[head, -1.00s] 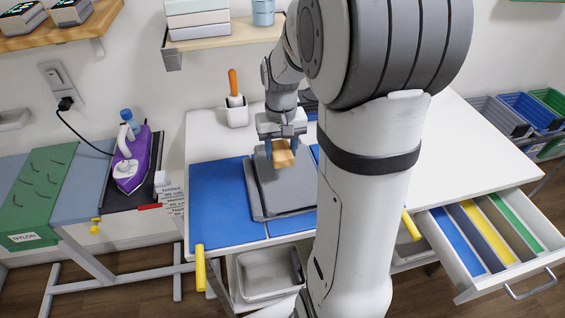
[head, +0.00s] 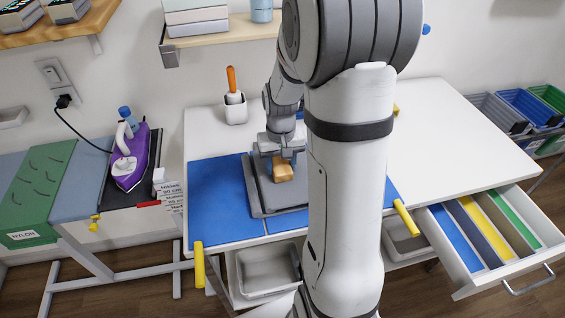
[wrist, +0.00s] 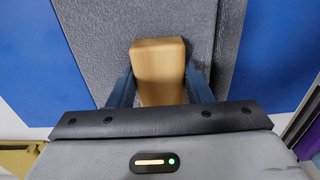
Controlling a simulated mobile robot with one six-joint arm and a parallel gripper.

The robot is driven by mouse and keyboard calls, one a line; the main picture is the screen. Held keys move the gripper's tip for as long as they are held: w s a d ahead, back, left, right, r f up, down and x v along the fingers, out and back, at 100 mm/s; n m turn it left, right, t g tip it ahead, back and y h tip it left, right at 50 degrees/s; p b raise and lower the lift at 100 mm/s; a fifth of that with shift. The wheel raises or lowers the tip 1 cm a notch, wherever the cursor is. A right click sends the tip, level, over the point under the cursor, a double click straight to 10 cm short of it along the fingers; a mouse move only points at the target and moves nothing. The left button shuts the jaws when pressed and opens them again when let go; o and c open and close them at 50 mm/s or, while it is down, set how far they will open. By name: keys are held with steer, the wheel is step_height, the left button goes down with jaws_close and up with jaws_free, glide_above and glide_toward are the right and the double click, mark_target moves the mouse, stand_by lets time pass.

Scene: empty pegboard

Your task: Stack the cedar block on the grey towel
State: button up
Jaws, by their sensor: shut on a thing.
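The cedar block (head: 283,168) is a light wooden block held between the fingers of my gripper (head: 283,156). In the wrist view the block (wrist: 159,70) sits between the two blue fingers of my gripper (wrist: 160,88). The grey towel (head: 280,196) lies folded on the blue mat, and the block is over it. In the wrist view the towel (wrist: 110,30) fills the area behind the block. I cannot tell whether the block touches the towel. My arm hides the towel's right side in the head view.
The blue mat (head: 222,205) lies on the white table (head: 440,130), whose right part is clear. An orange-handled tool stands in a white cup (head: 235,108) at the back. A drawer (head: 490,240) is open at the right. A purple iron (head: 130,165) stands at the left.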

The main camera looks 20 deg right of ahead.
mark_target(281, 165)
steer(key=o, duration=1)
steer(key=shift+r+p, duration=0.55)
steer(key=shift+r, duration=0.05)
step_height(281, 165, up, 11)
steer(key=s+a+n+t, duration=0.1)
steer(key=s+a, duration=0.3)
steer(key=s, duration=0.3)
steer(key=s+a+r+n+t, duration=0.1)
steer(key=s+a, duration=0.3)
steer(key=s, duration=0.4)
steer(key=shift+a+r+t+b, duration=0.35)
steer(key=shift+t+b, duration=0.1)
steer(key=shift+t, duration=0.15)
